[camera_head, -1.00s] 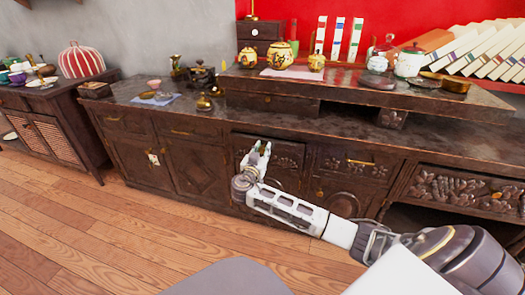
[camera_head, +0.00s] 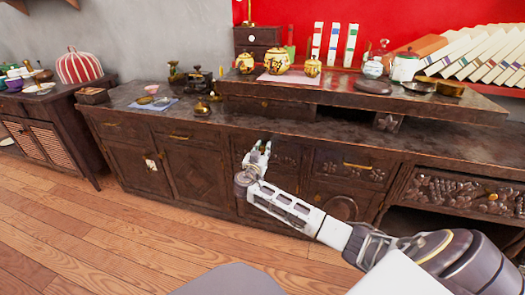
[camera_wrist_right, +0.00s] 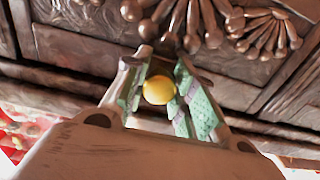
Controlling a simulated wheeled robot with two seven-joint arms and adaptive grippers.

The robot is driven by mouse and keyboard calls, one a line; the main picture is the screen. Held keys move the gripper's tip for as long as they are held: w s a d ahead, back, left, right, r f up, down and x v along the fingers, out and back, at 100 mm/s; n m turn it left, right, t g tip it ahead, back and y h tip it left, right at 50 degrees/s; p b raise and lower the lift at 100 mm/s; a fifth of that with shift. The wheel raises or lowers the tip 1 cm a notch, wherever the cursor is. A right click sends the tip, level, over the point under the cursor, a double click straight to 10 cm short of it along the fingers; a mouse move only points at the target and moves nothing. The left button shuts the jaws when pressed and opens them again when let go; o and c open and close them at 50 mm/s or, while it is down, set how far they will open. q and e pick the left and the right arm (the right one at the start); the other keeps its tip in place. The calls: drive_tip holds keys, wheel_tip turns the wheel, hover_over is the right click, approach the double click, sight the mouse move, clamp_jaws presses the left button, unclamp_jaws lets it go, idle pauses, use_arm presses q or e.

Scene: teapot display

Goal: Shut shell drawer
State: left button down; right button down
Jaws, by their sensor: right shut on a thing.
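The carved drawer (camera_head: 289,159) is in the front of the long dark cabinet, at the middle of the head view. In the right wrist view its dark face (camera_wrist_right: 90,55) carries shell-like fans of raised petals. My right gripper (camera_head: 259,151) is at the left part of this drawer front. In the right wrist view, its green-padded fingers are around a round yellow knob (camera_wrist_right: 158,90), shut on it. The gripper covers part of the drawer, and I cannot tell whether the drawer stands slightly out. My left gripper is not in view.
Another carved drawer with a brass handle (camera_head: 358,166) is to the right. A raised shelf on the cabinet bears painted jars (camera_head: 277,60), a white teapot (camera_head: 404,66) and books (camera_head: 480,58). Bare wooden floor (camera_head: 120,245) lies in front.

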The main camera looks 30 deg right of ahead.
drive_tip(key=c, duration=1.1)
unclamp_jaws()
drive_tip(key=shift+w+d+r, duration=0.1)
drive_tip(key=shift+w+d, duration=0.05)
drive_tip(key=shift+d, duration=0.1)
drive_tip(key=shift+c, duration=0.2)
drive_tip(key=shift+s+a, duration=0.3)
drive_tip(key=shift+a, duration=0.1)
drive_tip(key=v, duration=1.1)
drive_tip(key=shift+a, duration=0.1)
